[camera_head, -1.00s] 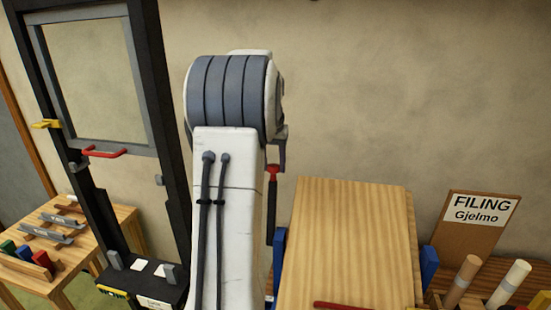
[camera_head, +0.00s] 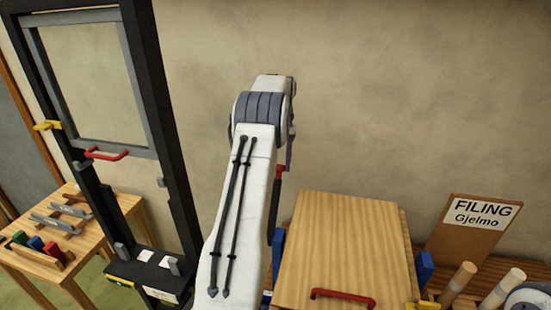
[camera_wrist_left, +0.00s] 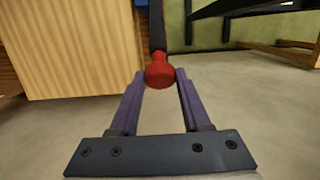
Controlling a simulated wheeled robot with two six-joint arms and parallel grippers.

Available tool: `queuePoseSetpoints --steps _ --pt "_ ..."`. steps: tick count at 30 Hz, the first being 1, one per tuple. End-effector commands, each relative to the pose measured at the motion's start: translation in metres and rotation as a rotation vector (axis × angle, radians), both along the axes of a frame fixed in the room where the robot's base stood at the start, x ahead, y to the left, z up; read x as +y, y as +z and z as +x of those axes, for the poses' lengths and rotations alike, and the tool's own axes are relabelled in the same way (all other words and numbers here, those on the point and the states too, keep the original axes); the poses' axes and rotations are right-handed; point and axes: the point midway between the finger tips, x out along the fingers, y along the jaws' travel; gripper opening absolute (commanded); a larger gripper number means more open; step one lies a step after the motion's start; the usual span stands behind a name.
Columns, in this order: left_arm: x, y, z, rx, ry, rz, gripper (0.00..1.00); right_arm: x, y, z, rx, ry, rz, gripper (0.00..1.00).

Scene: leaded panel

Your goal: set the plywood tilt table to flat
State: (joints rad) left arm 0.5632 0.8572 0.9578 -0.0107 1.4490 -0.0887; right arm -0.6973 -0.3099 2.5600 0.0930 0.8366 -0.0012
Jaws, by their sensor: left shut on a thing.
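The plywood tilt table (camera_head: 345,240) shows as a pale wooden board at the lower middle of the head view, with a red handle (camera_head: 343,295) near its front edge. I cannot tell its exact tilt. A dark lever (camera_head: 273,215) stands along the board's left side, with a red knob at its top. In the left wrist view the red knob (camera_wrist_left: 159,72) sits between the purple fingers of my left gripper (camera_wrist_left: 160,76), which is shut on it. In the head view, my left arm hides most of this gripper (camera_head: 287,158). My right gripper is out of view.
Blue brackets (camera_head: 426,268) flank the board. Right of it stand a FILING sign (camera_head: 483,213) and rolled tubes (camera_head: 505,287). At left are a black frame with a glass pane (camera_head: 93,80) and a small wooden table (camera_head: 75,262) with tools.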

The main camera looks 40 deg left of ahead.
Motion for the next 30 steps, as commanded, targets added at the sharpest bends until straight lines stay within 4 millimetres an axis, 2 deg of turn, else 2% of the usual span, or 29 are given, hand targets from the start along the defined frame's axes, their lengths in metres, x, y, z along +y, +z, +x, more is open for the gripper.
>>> queuePoseSetpoints --steps 17,18,20,21,30 --pt "0.0003 0.0003 0.0065 0.005 -0.004 -0.001 0.00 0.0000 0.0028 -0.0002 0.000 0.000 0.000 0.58" --pt "0.0003 0.0004 0.0065 0.005 -0.004 -0.001 0.51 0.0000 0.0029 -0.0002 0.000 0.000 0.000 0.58" --pt "0.0003 0.0001 0.0062 0.006 -0.004 -0.001 0.74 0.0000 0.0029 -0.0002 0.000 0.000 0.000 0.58" --pt "0.0003 -0.0002 0.0059 0.007 -0.004 -0.002 0.77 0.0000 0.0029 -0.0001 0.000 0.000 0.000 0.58" --pt "0.0005 -0.0009 0.0044 0.012 -0.003 -0.005 0.77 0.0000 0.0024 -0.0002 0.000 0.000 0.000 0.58"
